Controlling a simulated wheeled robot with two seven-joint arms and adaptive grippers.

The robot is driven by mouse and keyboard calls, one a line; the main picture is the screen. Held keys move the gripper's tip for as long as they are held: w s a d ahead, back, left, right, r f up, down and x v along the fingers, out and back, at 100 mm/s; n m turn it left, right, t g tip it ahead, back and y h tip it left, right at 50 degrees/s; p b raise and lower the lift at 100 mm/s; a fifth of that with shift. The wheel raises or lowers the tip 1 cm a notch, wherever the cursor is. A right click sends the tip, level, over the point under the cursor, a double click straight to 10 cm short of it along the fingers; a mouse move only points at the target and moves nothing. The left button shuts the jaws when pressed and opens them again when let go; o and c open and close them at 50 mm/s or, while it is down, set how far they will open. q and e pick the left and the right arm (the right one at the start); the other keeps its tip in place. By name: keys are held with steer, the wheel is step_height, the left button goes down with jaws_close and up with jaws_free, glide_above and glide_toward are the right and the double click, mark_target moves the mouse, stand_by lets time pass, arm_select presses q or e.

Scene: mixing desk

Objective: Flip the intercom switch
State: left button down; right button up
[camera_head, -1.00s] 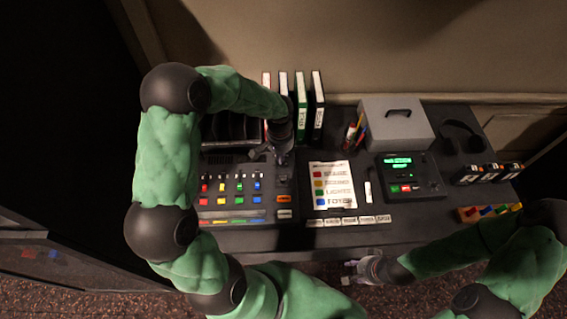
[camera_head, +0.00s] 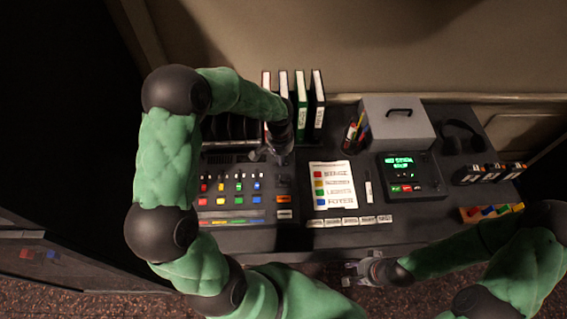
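The mixing console (camera_head: 238,215) with coloured faders stands at the left of the desk. An orange button (camera_head: 284,199) and a pale button (camera_head: 284,214) sit on its right side. I cannot make out which control is the intercom switch; it may be hidden by my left gripper. My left gripper (camera_head: 272,157) points down over the console's upper right edge; its fingers are dark and small, and I cannot tell whether they touch anything. My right gripper (camera_head: 346,273) is in front of the desk's front edge, empty, its fingers apart.
A cue sheet (camera_head: 334,173) with coloured squares lies right of the console, above a row of labels (camera_head: 350,221). Binders (camera_head: 318,105) stand behind. A device with a green display (camera_head: 402,163), a grey box (camera_head: 397,129) and headphones (camera_head: 463,137) are further right.

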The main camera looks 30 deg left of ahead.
arm_select(q)
steer(key=shift+f+b, duration=0.3)
steer(key=shift+f, duration=0.15)
steer(key=shift+r, duration=0.1)
steer(key=shift+r+p, duration=2.55)
steer(key=shift+r, duration=0.9)
